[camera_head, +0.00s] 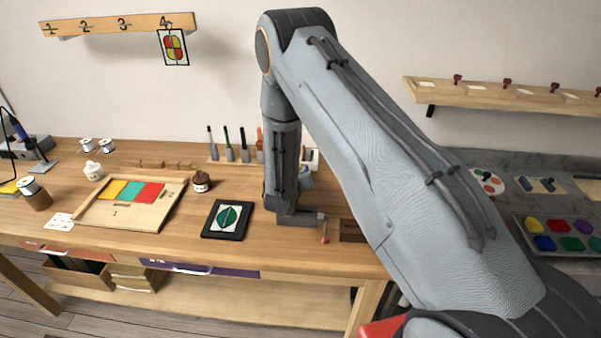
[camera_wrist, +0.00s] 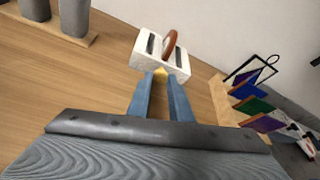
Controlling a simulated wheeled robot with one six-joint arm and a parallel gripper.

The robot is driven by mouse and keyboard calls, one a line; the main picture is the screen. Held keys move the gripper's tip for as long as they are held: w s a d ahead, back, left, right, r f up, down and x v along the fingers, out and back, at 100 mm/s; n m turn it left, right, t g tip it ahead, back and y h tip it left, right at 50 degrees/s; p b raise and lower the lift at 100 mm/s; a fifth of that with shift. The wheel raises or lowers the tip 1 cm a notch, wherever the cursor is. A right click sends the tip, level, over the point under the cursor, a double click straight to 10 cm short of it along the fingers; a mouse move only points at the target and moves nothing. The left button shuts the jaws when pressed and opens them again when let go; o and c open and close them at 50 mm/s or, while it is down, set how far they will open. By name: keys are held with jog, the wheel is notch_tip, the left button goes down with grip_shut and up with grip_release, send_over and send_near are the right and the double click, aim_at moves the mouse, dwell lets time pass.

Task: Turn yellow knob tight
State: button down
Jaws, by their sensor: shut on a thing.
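In the wrist view, the yellow knob (camera_wrist: 160,73) shows as a small yellow patch on the near face of a white block (camera_wrist: 150,52). The block has dark slots on top and a red-brown curved handle (camera_wrist: 169,43). My gripper (camera_wrist: 158,78) reaches up to it with two blue-grey fingers, their tips closed on the knob. The fingers cover most of the knob, so its angle cannot be told. In the head view, a bit of the white block (camera_head: 313,158) shows behind my arm; the knob is hidden there.
A rack of upright tools (camera_head: 229,153) stands left of my arm on the wooden bench. A dark framed tile (camera_head: 227,219) and a wooden tray with coloured panels (camera_head: 128,213) lie further left. A rack of coloured cards (camera_wrist: 252,104) is at right in the wrist view.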

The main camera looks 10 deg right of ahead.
jog(key=shift+m, duration=0.3)
jog(key=m+y+b, duration=0.2)
jog(key=shift+d+t+b, duration=0.2)
jog(key=shift+t+b, duration=0.1)
jog(key=shift+b, duration=0.1)
jog(key=shift+m+b, duration=0.5)
jog(key=shift+b, duration=0.2)
jog(key=shift+y+b, duration=0.4)
jog(key=m+b, duration=0.1)
jog(key=b, duration=0.4)
jog(key=shift+d+f+t+y, duration=0.1)
jog(key=shift+t+y, duration=0.2)
jog(key=shift+s+m+b, duration=0.1)
jog(key=shift+m+b, duration=0.3)
jog(key=shift+b, duration=0.8)
jog(key=c, duration=1.9)
grip_release()
jog(key=shift+o, duration=0.2)
